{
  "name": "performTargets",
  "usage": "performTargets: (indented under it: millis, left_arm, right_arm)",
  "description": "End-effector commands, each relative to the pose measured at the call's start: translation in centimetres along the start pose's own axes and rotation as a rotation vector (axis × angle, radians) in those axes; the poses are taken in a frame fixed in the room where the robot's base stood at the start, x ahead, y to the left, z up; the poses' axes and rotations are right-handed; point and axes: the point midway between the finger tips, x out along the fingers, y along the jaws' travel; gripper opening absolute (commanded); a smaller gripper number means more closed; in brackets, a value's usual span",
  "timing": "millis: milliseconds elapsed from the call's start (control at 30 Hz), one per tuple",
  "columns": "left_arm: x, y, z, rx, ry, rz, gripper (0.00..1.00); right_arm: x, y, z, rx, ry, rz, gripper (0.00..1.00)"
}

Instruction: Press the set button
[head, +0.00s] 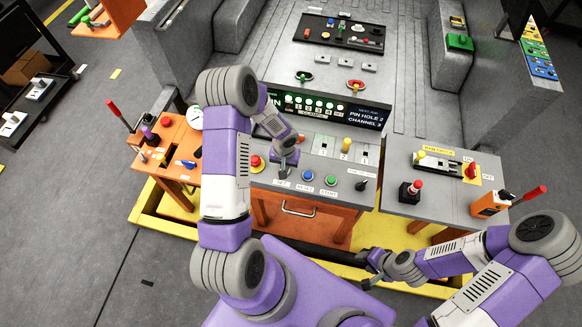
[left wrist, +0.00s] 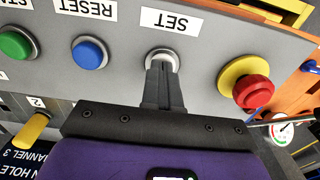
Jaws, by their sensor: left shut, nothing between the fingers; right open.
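The set button (left wrist: 163,58) is a pale round button beside the SET label (left wrist: 170,20) in the left wrist view. My left gripper (left wrist: 160,68) is shut and empty, with its fingertips over the button's near part. I cannot tell whether they touch it or whether it is pressed in. In the head view my left gripper (head: 282,166) points down at the grey console just above the SET label (head: 281,184) and hides the button. My right gripper (head: 368,270) is open and empty, low in front of the console.
The blue RESET button (left wrist: 90,53) and a green button (left wrist: 17,44) are on one side of the set button. A red emergency button on a yellow base (left wrist: 250,88) is on the other. A display panel (head: 330,106) stands behind the console. A grey side table (head: 440,202) is at right.

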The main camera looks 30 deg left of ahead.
Motion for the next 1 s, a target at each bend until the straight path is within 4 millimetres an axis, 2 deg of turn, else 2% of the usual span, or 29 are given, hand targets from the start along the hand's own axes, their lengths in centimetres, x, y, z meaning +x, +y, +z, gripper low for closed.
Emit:
performTargets:
  millis: [33,267,367,467,600,900,1000]
  left_arm:
    - [1.0,0.1,1.1,-0.001,-0.026,0.004,0.0]
    - [1.0,0.0,1.1,-0.003,-0.027,0.002,0.0]
    - [0.3,0.0,1.1,-0.002,-0.026,0.002,0.0]
    - [-1.2,0.1,1.0,0.001,-0.021,0.001,0.0]
    - [-4.7,0.6,0.7,0.007,-0.004,0.003,0.0]
    - [-11.1,0.6,0.3,0.006,0.004,0.004,0.0]
    - [-12.7,0.6,0.3,0.007,0.003,0.004,0.0]
  right_arm:
    - [0.1,0.0,0.0,-0.001,0.0,-0.001,0.43]
    - [0.1,-0.1,0.0,-0.002,0.001,-0.001,0.43]
    - [-0.2,-0.1,0.0,-0.002,0.001,-0.001,0.43]
    - [-1.0,-0.4,0.0,-0.002,0.001,-0.001,0.43]
    - [-2.6,-1.1,0.1,-0.002,0.001,-0.001,0.43]
    - [-2.1,-0.8,0.1,-0.002,0.0,-0.001,0.43]
    - [-2.1,-0.9,0.1,-0.002,0.0,-0.001,0.43]
